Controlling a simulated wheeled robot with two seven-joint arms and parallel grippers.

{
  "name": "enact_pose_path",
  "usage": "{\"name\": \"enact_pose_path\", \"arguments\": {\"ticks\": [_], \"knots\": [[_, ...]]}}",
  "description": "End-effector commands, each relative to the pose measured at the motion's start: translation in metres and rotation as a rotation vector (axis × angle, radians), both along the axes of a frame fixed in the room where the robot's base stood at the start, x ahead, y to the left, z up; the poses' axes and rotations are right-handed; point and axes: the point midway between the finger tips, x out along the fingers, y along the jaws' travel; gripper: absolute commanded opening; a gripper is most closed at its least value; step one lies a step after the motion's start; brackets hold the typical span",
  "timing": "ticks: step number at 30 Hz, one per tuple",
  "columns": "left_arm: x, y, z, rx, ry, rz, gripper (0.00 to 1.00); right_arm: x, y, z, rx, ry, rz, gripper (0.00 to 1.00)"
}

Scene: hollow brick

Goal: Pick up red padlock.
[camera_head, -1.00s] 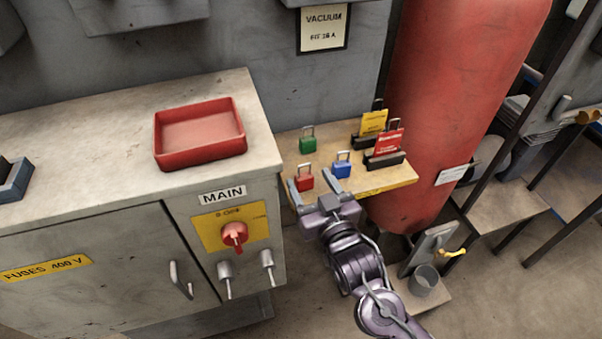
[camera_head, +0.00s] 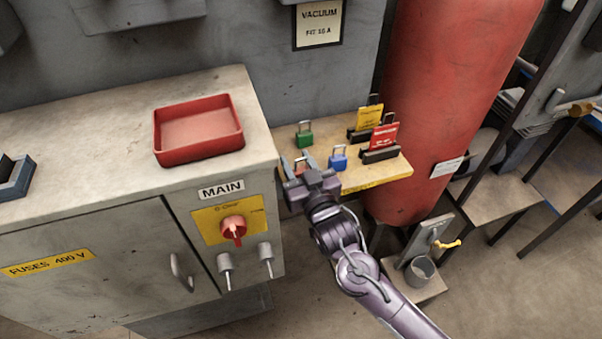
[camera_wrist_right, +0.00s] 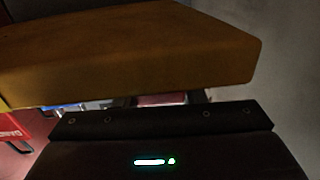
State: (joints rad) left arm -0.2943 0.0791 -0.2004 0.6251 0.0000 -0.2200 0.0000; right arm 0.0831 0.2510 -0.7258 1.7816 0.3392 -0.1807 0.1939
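The red padlock (camera_head: 300,167) is on the small wooden shelf (camera_head: 372,176), near its left end beside the cabinet, and is mostly hidden by my right gripper. My right gripper (camera_head: 300,163) reaches over the shelf's front edge, with its fingers on both sides of the padlock. The gap between them looks narrowed to the padlock's width. In the right wrist view a red patch of the padlock (camera_wrist_right: 160,99) fills the gap between the two dark fingers. I cannot tell whether the padlock is lifted. My left gripper is out of view.
A blue padlock (camera_head: 338,161) stands close to the right of my gripper, and a green one (camera_head: 304,137) behind. Red (camera_head: 382,138) and yellow (camera_head: 369,117) tags stand farther right. The grey cabinet (camera_head: 100,220) with a red tray (camera_head: 198,149) is left; a red cylinder (camera_head: 440,90) is right.

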Motion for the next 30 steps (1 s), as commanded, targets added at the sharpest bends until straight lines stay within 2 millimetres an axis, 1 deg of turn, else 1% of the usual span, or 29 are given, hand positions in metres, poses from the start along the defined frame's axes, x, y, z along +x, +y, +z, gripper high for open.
{"name": "enact_pose_path", "arguments": {"ticks": [1,3,11,14,17,20,23,27,30], "knots": [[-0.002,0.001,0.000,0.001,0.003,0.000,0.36,0.000,0.000,0.000,0.000,0.000,0.000,0.19],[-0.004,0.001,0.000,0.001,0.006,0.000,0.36,0.000,0.000,0.000,0.000,-0.001,0.000,0.12],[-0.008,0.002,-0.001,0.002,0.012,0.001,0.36,0.000,0.000,0.002,0.001,-0.002,0.000,0.12],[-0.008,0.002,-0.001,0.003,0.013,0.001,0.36,0.000,0.000,0.007,0.001,-0.002,-0.001,0.12],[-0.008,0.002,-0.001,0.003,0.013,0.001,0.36,0.000,0.000,0.018,0.002,-0.003,0.000,0.12],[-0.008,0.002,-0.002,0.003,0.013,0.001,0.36,0.000,0.000,0.036,0.003,-0.005,0.000,0.12],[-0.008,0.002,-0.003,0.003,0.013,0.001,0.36,0.000,0.000,0.062,0.005,-0.008,0.001,0.12],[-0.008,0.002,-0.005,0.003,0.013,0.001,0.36,0.000,0.000,0.105,0.005,-0.008,0.000,0.12],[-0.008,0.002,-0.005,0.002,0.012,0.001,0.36,0.000,0.000,0.131,0.004,-0.008,0.001,0.12]]}}
